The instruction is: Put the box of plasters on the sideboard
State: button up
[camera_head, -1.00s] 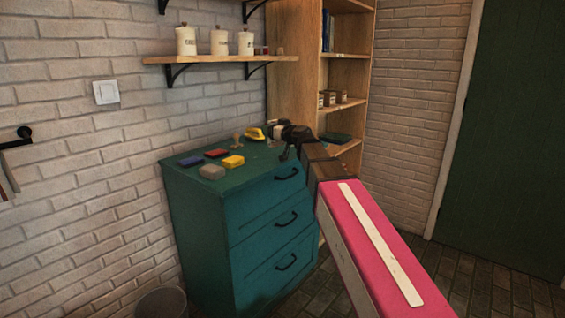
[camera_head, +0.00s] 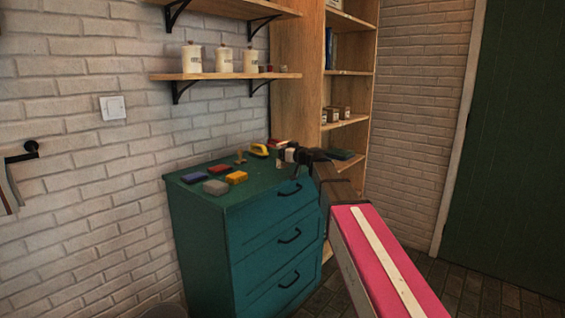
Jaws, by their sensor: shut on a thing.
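The sideboard (camera_head: 247,204) is a teal chest of drawers against the brick wall. My gripper (camera_head: 284,155) is over the right end of its top, at the far end of my arm. It is shut on a small pale thing (camera_head: 279,159), taken to be the box of plasters. The thing is tiny and partly hidden by the gripper. I cannot tell whether it touches the top.
On the sideboard top lie a blue block (camera_head: 192,178), a red block (camera_head: 218,169), an orange block (camera_head: 236,177), a grey block (camera_head: 216,187), a yellow item (camera_head: 258,150) and a red item (camera_head: 278,142). The front right top is clear. A wooden shelf unit (camera_head: 297,85) stands behind.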

jog(key=shift+w+d+f, duration=0.15)
jog(key=shift+d+f, duration=0.05)
jog(key=shift+f, duration=0.95)
jog(key=shift+w+d+f, duration=0.1)
jog(key=shift+d+f, duration=0.05)
jog(key=shift+f, duration=0.95)
jog(key=shift+f, duration=0.15)
jog(key=o, duration=0.9)
jog(key=shift+s+d, duration=0.1)
jog(key=v, duration=1.1)
jog(key=shift+s+d, duration=0.25)
